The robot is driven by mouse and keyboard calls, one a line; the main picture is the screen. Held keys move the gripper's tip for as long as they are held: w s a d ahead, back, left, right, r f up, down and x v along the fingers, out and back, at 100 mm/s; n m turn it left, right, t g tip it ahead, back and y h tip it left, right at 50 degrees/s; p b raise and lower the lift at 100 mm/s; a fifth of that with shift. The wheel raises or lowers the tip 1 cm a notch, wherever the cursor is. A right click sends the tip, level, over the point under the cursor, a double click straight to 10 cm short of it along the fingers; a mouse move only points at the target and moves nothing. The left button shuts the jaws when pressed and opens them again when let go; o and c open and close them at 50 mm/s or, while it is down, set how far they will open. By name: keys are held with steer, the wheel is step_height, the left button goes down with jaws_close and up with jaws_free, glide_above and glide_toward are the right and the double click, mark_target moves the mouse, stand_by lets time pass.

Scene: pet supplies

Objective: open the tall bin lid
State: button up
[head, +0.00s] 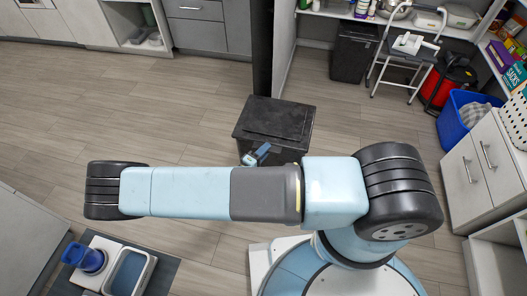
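A black bin (283,112) with a flat dark lid stands on the floor just beyond my arm, near the middle of the head view. Its lid looks shut. Its near side is partly hidden by my arm. A second dark bin (351,56) stands farther back under a shelf, and its top also looks closed. I cannot tell for sure which one is the tall bin. A small light-blue and dark part, seemingly my gripper (256,155), shows at the near edge of the closer bin. Its fingers cannot be made out, nor whether it touches the bin.
A metal step stool (404,62) and a blue basket (462,115) stand at the back right. White drawers (480,160) line the right side. A mat with a blue-lined tray (130,272) lies at lower left. The wooden floor left of the bin is clear.

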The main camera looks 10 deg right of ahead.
jaws_close()
